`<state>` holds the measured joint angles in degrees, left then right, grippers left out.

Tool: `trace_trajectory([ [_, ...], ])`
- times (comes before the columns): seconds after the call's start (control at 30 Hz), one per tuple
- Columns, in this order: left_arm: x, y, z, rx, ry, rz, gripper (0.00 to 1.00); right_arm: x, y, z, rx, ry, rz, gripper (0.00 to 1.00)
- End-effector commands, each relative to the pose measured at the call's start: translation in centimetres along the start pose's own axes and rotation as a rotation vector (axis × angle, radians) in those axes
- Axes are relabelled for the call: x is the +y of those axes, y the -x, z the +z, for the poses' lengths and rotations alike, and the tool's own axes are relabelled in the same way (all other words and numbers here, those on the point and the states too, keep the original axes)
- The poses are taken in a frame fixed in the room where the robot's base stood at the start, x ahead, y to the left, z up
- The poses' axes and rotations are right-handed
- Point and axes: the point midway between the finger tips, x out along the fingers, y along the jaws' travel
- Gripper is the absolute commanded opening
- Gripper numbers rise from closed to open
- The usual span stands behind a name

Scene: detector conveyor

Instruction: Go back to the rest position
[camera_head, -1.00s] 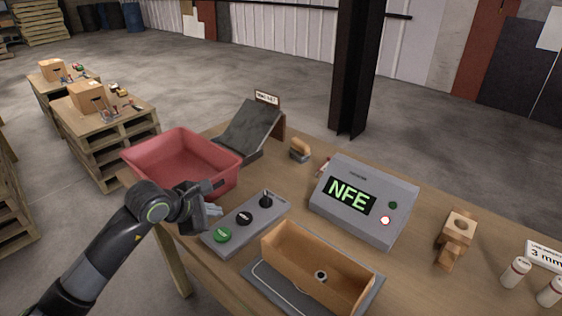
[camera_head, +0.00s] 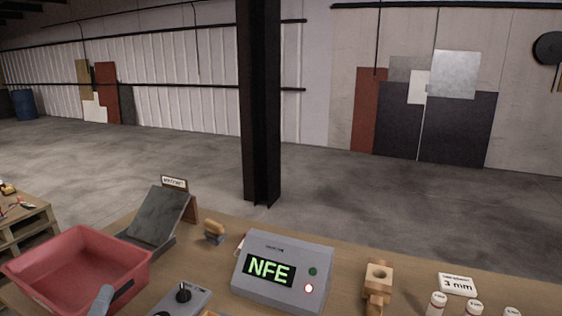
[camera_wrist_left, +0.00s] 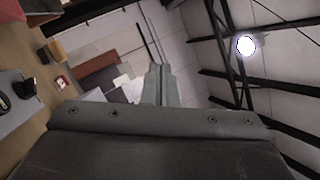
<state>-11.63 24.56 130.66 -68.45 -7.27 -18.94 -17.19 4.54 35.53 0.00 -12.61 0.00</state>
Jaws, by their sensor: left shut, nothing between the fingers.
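My left gripper (camera_head: 102,298) shows only as a grey tip at the bottom left of the head view, in front of the red bin. In the left wrist view its fingers (camera_wrist_left: 160,82) are together with nothing between them. That view looks past the fingers to the wall and roof, with the workbench (camera_wrist_left: 22,120) along its left side. The rest of the left arm is below the head view. My right gripper is not in view.
The workbench (camera_head: 215,262) holds a red bin (camera_head: 70,262), a dark ramp (camera_head: 157,218), a grey detector box (camera_head: 283,272) reading "NFE", a knob panel (camera_head: 190,301), a wooden piece (camera_head: 378,285) and white vials (camera_head: 437,303). A dark column (camera_head: 260,110) stands behind.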

Motion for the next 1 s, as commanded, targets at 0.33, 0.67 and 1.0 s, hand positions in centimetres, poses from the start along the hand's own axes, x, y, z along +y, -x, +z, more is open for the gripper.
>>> trace_trajectory([
  [0.33, 9.5, 10.4, 4.6, -0.628, 0.711, 0.47, 0.0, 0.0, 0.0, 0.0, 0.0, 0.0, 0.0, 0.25],
  [0.67, 14.8, 24.6, -1.8, -1.106, 1.168, 1.033, 0.0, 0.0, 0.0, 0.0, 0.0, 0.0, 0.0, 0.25],
  [1.0, 15.6, 32.6, -8.2, -1.324, 1.323, 1.421, 0.0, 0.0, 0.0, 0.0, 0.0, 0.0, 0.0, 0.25],
])
